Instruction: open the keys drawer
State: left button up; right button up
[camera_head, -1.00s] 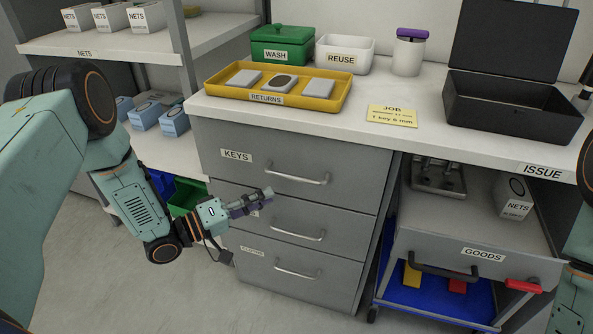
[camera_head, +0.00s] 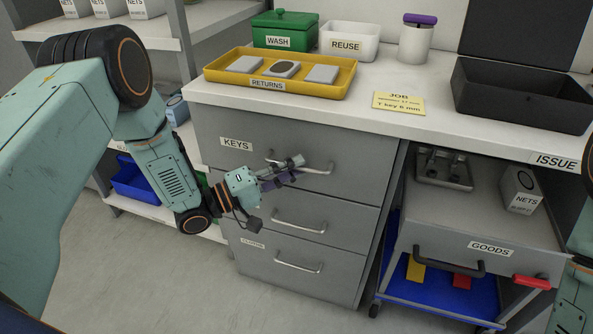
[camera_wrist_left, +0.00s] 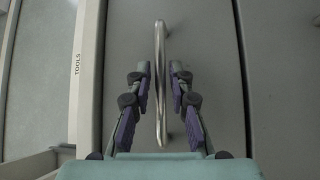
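The keys drawer (camera_head: 222,131) is the top grey drawer under the counter, with a white KEYS label (camera_head: 236,144). Its front is flush with the cabinet, so it is shut. In the left wrist view the handle (camera_wrist_left: 159,70) runs between the two purple-padded fingers (camera_wrist_left: 160,92). The fingers are apart, with a gap on each side of the bar. My right gripper is out of view; only part of that arm shows at the right edge.
Two more shut drawers with handles (camera_head: 298,222) lie below. On the counter are a yellow returns tray (camera_head: 318,91), a green wash box (camera_head: 284,46), a job note (camera_head: 399,103) and an open black case (camera_head: 522,97). A goods cart (camera_head: 480,227) stands at right.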

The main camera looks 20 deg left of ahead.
pick_arm(q)
jog(key=shift+w+d, duration=0.4)
jog(key=shift+w, duration=0.1)
jog(key=shift+r, duration=0.1)
grip_shut()
